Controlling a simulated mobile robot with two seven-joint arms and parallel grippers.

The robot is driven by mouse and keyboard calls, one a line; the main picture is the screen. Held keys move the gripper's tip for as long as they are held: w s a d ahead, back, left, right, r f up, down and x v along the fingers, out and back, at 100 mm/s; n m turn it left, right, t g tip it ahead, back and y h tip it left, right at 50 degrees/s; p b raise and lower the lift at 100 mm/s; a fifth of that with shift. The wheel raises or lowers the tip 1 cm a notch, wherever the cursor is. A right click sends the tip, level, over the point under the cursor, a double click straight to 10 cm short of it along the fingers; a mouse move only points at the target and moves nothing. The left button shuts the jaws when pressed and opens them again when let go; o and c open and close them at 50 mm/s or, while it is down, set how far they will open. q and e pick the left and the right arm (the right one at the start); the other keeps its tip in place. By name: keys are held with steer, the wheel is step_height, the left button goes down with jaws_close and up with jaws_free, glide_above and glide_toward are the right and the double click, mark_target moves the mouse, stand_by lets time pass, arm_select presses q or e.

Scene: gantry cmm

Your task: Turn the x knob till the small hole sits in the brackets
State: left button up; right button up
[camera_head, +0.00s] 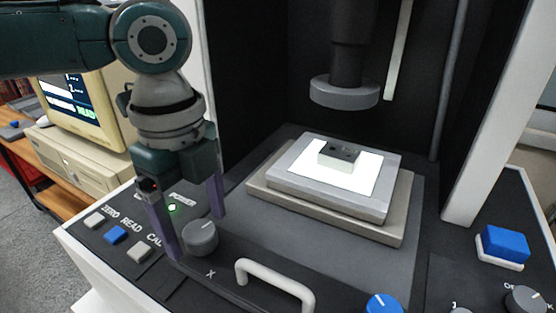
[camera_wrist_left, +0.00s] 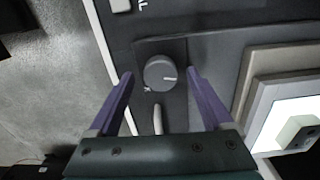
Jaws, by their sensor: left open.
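The grey x knob (camera_head: 201,237), with an "X" printed by it, stands on the front panel of the machine. In the left wrist view the knob (camera_wrist_left: 160,73) shows a light pointer line toward the right. My left gripper (camera_head: 197,236) is open and points down, with one purple finger on each side of the knob; gaps show on both sides in the wrist view. A small dark grey block (camera_head: 340,152) with a hole in its top sits on the lit white stage (camera_head: 386,182), below the round lens head (camera_head: 344,93). No brackets can be made out. My right gripper is out of view.
A white handle (camera_head: 275,272) stands close to the right of the knob. Zero, read and cal buttons (camera_head: 116,235) lie to the left. A blue knob (camera_head: 383,303) and a blue button (camera_head: 505,243) are at right. A monitor (camera_head: 68,97) with green text stands behind my left arm.

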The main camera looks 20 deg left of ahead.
arm_select(q)
steer(key=shift+f, duration=0.35)
steer(key=shift+r, duration=0.1)
jaws_close()
stand_by(0.4)
